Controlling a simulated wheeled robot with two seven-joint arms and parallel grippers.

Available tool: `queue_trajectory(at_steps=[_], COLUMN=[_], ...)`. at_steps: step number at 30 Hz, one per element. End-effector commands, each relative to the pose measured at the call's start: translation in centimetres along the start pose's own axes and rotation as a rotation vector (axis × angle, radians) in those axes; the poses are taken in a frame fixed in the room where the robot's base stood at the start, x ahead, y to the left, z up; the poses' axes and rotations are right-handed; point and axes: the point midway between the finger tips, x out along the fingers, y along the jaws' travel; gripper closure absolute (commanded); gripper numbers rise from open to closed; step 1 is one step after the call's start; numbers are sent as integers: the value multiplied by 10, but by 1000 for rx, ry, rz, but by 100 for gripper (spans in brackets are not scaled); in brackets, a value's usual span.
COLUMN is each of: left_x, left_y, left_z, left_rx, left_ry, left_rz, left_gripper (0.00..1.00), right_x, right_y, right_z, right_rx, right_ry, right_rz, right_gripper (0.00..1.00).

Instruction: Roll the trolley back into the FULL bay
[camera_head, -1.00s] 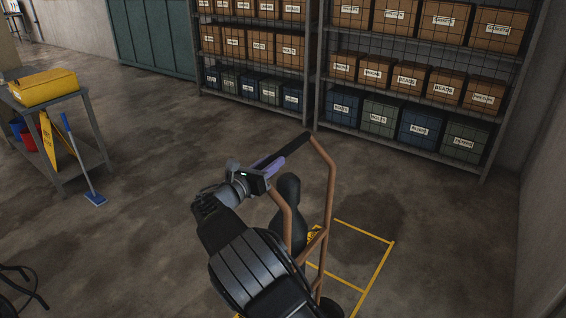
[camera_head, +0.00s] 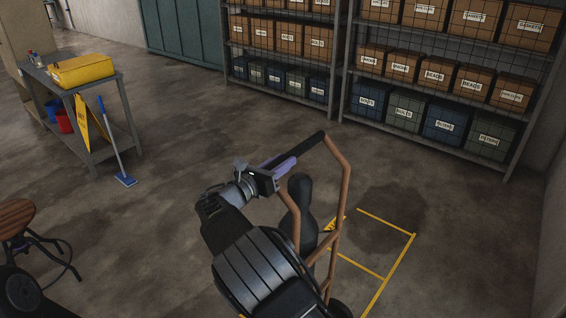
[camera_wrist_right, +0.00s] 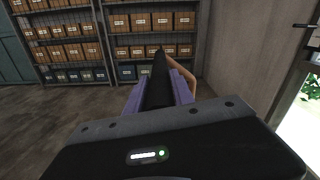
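The trolley (camera_head: 343,190) has a copper-brown tube frame and a black crossbar handle (camera_head: 306,144). A dark, rounded bottle-like shape (camera_head: 301,197) stands within its frame. My right gripper (camera_head: 280,163) has its purple fingers on both sides of the handle and is shut on it. The handle (camera_wrist_right: 159,82) also shows between the fingers in the right wrist view. A bay outlined in yellow (camera_head: 386,221) lies on the floor just right of the trolley. The trolley's foot is partly hidden by my right arm, and no FULL lettering is readable. My left gripper is not in view.
Shelving (camera_head: 433,147) with labelled boxes and bins stands along the back. A wooden-seated stool (camera_head: 15,217) is near left. The middle floor is clear.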

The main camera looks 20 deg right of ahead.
Motion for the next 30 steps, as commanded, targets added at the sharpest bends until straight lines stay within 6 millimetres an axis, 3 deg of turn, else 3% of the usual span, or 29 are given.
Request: queue_trajectory(at_steps=[7, 17, 30], left_x=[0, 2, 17], left_y=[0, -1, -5], left_z=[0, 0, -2], left_rx=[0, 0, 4], left_ry=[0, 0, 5], left_rz=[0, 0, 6], left_gripper=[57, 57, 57], right_x=[0, -4, -67], right_y=[0, 1, 1], right_z=[0, -1, -2], right_rx=[0, 0, 1], right_ry=[1, 1, 1], right_rz=[1, 2, 3], right_gripper=[51, 51, 51])
